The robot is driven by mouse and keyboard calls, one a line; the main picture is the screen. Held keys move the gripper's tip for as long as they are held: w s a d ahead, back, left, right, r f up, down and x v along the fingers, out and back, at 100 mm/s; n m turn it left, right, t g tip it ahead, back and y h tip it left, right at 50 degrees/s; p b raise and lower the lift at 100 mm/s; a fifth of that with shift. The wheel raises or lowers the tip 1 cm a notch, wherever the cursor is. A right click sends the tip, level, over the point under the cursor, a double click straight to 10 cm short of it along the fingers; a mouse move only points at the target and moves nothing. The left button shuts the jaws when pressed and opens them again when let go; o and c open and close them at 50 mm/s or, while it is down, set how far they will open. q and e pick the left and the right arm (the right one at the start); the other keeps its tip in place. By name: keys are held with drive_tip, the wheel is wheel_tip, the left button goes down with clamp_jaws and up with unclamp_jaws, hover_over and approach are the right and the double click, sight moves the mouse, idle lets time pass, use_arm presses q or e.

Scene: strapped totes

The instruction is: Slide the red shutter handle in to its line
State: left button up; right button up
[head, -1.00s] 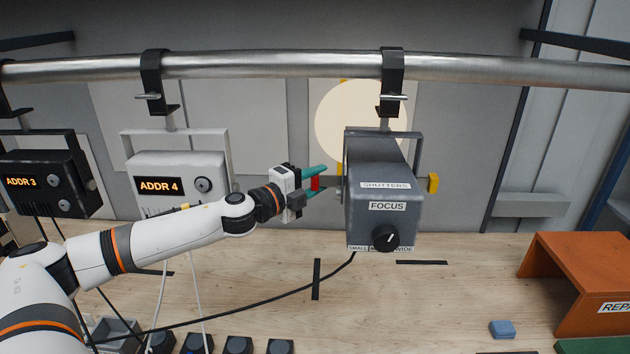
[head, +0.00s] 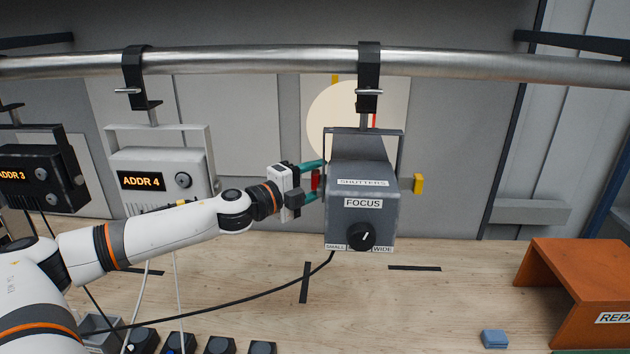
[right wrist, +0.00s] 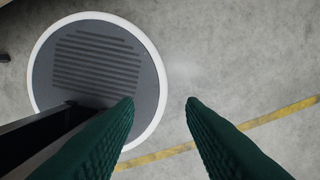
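The grey spotlight (head: 362,205), labelled SHUTTERS and FOCUS, hangs from the pipe. The red shutter handle (head: 316,180) is at its left side, close to the housing. My left gripper (head: 313,181) has its teal fingers above and below the handle and appears closed on it. A pale light patch (head: 335,120) lies on the wall panel behind. A thin red line (head: 374,120) shows on that panel, right of the clamp stem, and the light seems to end near it. The lamp hides the lower patch. My right gripper (right wrist: 160,105) is open and empty above the floor.
A yellow handle (head: 418,184) sticks out at the lamp's right. The ADDR 4 unit (head: 160,180) hangs left, above my left arm. A black cable (head: 230,306) crosses the wooden bench. An orange stand (head: 580,285) and a blue block (head: 495,338) are at right.

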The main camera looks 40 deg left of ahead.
use_arm(q)
drive_tip(key=shift+w+d, duration=0.1)
drive_tip(key=shift+d, duration=0.05)
drive_tip(key=shift+f, duration=0.1)
drive_tip(key=shift+s+a+f+b, duration=0.2)
drive_tip(key=shift+a+b, duration=0.1)
drive_tip(key=shift+b, duration=0.2)
drive_tip(key=b+v, duration=1.1)
drive_tip(key=b, duration=0.8)
drive_tip(key=shift+s+d+r, duration=0.25)
drive_tip(key=shift+s, duration=0.1)
use_arm(e)
wheel_tip(320, 180, down, 20)
drive_tip(key=d, duration=0.1)
drive_tip(key=shift+w+d+f, duration=0.15)
drive_tip(key=shift+w+d, duration=0.05)
drive_tip(key=shift+w, duration=0.15)
